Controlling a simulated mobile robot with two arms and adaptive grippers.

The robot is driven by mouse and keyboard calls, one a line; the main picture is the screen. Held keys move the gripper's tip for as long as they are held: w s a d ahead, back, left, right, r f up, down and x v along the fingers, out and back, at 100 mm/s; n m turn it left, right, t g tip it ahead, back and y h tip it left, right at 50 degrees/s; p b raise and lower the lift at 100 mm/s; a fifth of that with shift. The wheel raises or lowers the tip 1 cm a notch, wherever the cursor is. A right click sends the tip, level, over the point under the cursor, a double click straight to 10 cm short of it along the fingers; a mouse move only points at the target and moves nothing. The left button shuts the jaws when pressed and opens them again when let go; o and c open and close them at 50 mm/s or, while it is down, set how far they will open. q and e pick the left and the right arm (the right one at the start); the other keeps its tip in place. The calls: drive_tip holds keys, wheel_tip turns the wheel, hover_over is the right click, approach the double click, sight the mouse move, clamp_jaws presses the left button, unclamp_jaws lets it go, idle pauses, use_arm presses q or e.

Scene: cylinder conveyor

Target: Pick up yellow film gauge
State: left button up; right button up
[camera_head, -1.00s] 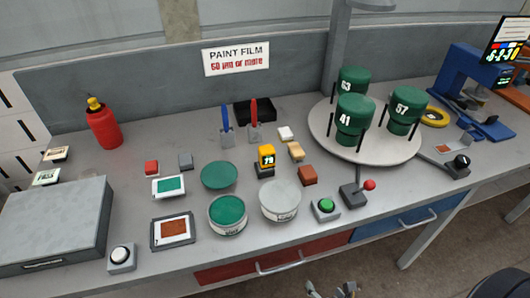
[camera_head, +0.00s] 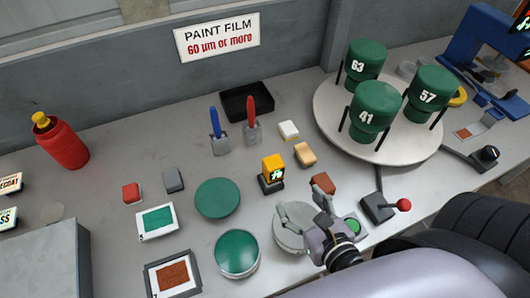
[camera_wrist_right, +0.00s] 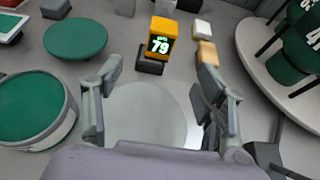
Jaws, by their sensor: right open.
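The yellow film gauge (camera_head: 272,168) stands upright on a small dark base (camera_head: 271,185) near the middle of the bench. In the right wrist view the gauge (camera_wrist_right: 163,36) shows a lit display reading 79, ahead of the fingers and near the top centre. My right gripper (camera_head: 302,205) is open and empty, above the grey round lid (camera_head: 291,238), on the near side of the gauge. Its spread fingers also show in the right wrist view (camera_wrist_right: 154,90), with the grey lid (camera_wrist_right: 148,112) between and below them. My left gripper is not in view.
A green disc (camera_head: 217,198) and a green-topped can (camera_head: 237,252) lie left of my gripper. A tan block (camera_head: 305,154) and a brown block (camera_head: 323,182) flank the gauge's right. The round stand (camera_head: 330,108) with green pots is farther right.

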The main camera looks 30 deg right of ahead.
sight(277, 170)
drive_tip(key=b+x, duration=0.1)
drive_tip(key=x, duration=0.2)
drive_tip(key=shift+w+b, duration=0.1)
drive_tip(key=shift+b, duration=0.3)
drive_tip(key=p+x, duration=0.1)
drive_tip(key=x, duration=0.7)
drive_tip(key=shift+p, duration=0.3)
drive_tip(key=shift+w, duration=0.25)
drive_tip(key=x, duration=0.1)
drive_tip(key=p+x, duration=0.1)
drive_tip(key=x, duration=0.1)
drive_tip(key=shift+w+d+r, duration=0.1)
drive_tip(key=shift+w+d, duration=0.1)
drive_tip(key=shift+w, duration=0.25)
drive_tip(key=shift+w+f, duration=0.3)
drive_tip(key=shift+w, duration=0.15)
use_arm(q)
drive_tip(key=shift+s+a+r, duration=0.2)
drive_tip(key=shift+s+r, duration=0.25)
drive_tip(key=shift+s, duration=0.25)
use_arm(e)
drive_tip(key=shift+s, duration=0.1)
drive_tip(key=shift+c, duration=0.5)
drive_tip(key=c, duration=1.2)
